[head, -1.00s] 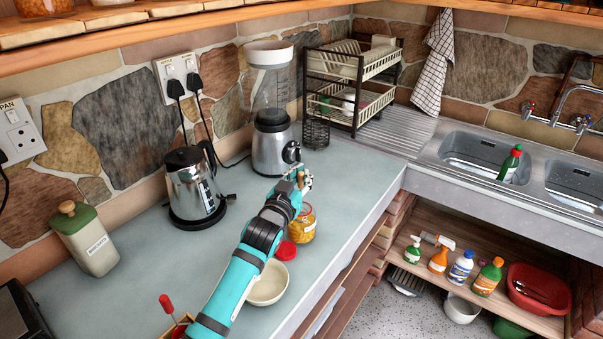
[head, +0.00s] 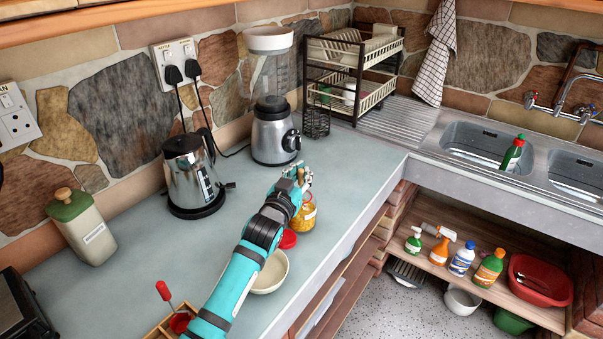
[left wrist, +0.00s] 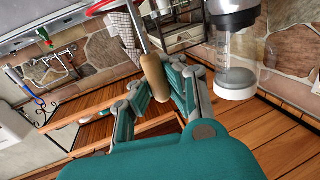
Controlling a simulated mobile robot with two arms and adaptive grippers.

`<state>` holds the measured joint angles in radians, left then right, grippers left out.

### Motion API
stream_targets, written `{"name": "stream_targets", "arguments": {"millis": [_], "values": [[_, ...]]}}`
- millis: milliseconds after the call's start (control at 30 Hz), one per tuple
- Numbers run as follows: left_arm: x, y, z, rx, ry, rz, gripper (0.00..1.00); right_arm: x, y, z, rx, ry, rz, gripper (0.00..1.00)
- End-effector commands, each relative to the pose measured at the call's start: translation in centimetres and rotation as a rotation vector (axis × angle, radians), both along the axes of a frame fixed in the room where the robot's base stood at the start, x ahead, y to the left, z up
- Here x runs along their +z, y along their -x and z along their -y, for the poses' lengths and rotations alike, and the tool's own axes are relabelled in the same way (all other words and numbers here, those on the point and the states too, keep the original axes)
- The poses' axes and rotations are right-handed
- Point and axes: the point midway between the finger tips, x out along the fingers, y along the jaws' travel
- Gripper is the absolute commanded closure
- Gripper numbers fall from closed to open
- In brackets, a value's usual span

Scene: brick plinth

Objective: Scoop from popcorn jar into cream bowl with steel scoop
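My left gripper (head: 302,180) is shut on the wooden handle of the steel scoop (left wrist: 154,76). It also shows in the left wrist view (left wrist: 160,78), with the handle between its fingertips and a metal shaft running up from it. The scoop's bowl end cannot be made out. The popcorn jar (head: 304,217), glass with yellow kernels, stands on the counter just below the gripper in the head view, partly hidden by it. The cream bowl (head: 272,282) sits nearer on the counter, partly covered by my arm. My right gripper is not in view.
A red lid (head: 287,239) lies between jar and bowl. A blender (head: 272,140) and a kettle (head: 192,175) stand behind, a canister (head: 86,230) at left. A wooden box (head: 165,328) with a red-handled item is in front. The counter's front edge runs close to the jar.

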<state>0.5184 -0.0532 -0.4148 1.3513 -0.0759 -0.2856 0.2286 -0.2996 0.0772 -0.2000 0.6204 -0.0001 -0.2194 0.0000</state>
Motion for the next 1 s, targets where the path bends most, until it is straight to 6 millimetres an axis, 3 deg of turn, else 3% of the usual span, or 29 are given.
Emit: {"name": "stream_targets", "arguments": {"millis": [467,1000], "values": [[0.3,0.0,0.0,0.0,0.0,0.001,1.0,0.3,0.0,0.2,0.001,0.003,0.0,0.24],[4.1,0.0,0.0,0.0,0.0,0.002,1.0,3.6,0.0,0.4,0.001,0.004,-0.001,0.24]]}}
